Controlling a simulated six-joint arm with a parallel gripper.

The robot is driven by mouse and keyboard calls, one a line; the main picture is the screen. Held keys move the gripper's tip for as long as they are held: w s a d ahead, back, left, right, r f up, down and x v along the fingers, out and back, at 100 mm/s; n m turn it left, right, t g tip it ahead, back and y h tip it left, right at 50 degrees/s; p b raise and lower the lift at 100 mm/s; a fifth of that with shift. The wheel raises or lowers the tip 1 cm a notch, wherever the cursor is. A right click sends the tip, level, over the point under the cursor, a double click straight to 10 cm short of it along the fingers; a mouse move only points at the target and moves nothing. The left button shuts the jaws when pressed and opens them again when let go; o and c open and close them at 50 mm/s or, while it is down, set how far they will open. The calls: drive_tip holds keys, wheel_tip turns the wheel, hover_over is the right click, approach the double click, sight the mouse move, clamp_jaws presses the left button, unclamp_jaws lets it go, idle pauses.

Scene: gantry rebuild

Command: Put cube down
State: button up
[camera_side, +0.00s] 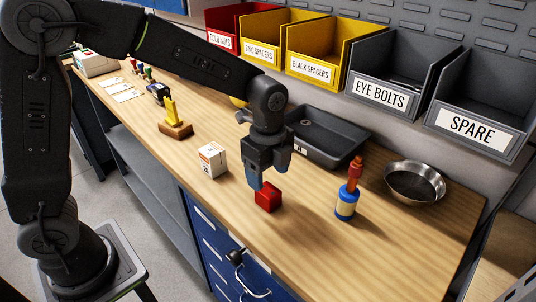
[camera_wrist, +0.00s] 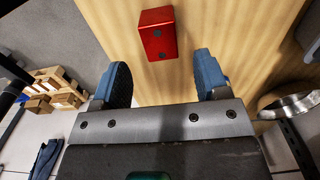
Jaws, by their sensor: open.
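The red cube (camera_side: 268,198) sits on the wooden bench top (camera_side: 330,247), near the bench's front edge. My gripper (camera_side: 266,178) points down close above it, with one blue finger beside the cube's upper left in the side view. In the wrist view, the red cube (camera_wrist: 158,35) shows dark dots on its faces and lies just beyond the fingertips, in line with the gap. My gripper (camera_wrist: 162,66) has its two blue fingers wide apart there, with bare wood between them. Neither finger visibly touches the cube in the wrist view.
A white box (camera_side: 212,160) stands left of the cube, and a blue-and-red bottle (camera_side: 347,200) stands right. A metal bowl (camera_side: 388,189) and a dark tray (camera_side: 354,150) are farther back. Labelled bins (camera_side: 470,126) line the wall. The bench front right is clear.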

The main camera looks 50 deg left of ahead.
sight(268, 189)
drive_tip(key=s+a+r+n+t, duration=0.3)
drive_tip(key=s+a+r+n, duration=0.2)
drive_tip(key=s+r+n, duration=0.45)
drive_tip(key=s+a+n+t, duration=0.2)
drive_tip(key=s+a+n, duration=0.1)
drive_tip(key=s+n, duration=0.5)
drive_tip(key=shift+a+r+t, duration=0.3)
drive_tip(key=shift+r, duration=0.1)
drive_tip(key=shift+n, duration=0.25)
idle(0.4)
